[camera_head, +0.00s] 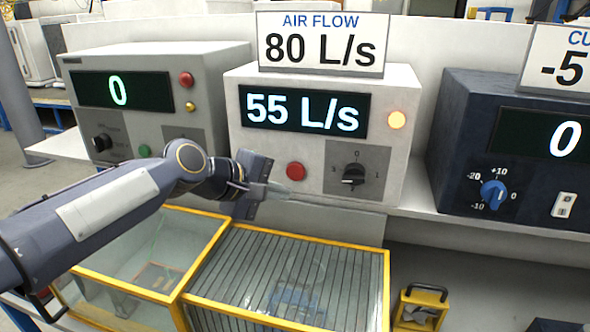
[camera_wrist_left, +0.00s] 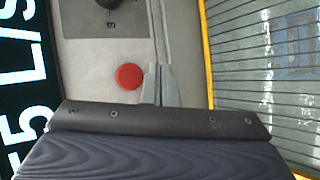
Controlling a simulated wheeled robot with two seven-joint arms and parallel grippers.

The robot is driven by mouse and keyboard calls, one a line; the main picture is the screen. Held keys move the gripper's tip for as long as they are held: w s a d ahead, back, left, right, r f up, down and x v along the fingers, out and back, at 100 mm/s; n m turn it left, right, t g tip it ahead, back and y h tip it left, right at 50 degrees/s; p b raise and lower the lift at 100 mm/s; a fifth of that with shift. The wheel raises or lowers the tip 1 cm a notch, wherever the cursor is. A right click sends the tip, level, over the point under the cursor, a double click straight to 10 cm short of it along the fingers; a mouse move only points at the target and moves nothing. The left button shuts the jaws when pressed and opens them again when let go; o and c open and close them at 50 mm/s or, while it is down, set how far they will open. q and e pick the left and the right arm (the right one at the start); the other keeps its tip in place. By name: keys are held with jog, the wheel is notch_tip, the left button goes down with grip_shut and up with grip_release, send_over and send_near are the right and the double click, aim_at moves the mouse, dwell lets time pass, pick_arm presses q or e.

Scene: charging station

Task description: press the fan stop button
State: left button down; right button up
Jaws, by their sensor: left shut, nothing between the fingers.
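The white fan unit (camera_head: 240,140) stands in the middle of the shelf under an "AIR FLOW 80 L/s" sign (camera_head: 322,45). Its display (camera_head: 303,111) reads 55 L/s. A round red button (camera_head: 296,171) sits low on its front panel, left of a black knob (camera_head: 354,176). The red button also shows in the left wrist view (camera_wrist_left: 128,76), beside the fingertips. My left gripper (camera_head: 284,191) is shut and empty, its tips just below the button in the head view. I cannot tell whether they touch the panel. My right gripper is not in view.
A grey unit (camera_head: 225,85) reading 0 stands at left, and a dark blue unit (camera_head: 440,140) at right. Yellow-framed glass boxes (camera_head: 388,285) lie below the shelf, under my left arm.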

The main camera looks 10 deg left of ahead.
aim_at(300, 179)
pick_arm(q)
jog(key=shift+w+p, duration=0.9)
jog(key=shift+w, duration=1.4)
jog(key=shift+w+d, duration=0.1)
jog(key=shift+w, duration=0.3)
jog(key=shift+w+p, duration=0.35)
jog(key=shift+p, duration=0.1)
dwell(0.7)
jog(key=shift+s, duration=0.1)
jog(key=shift+s+b, duration=0.3)
jog(key=shift+s, duration=0.4)
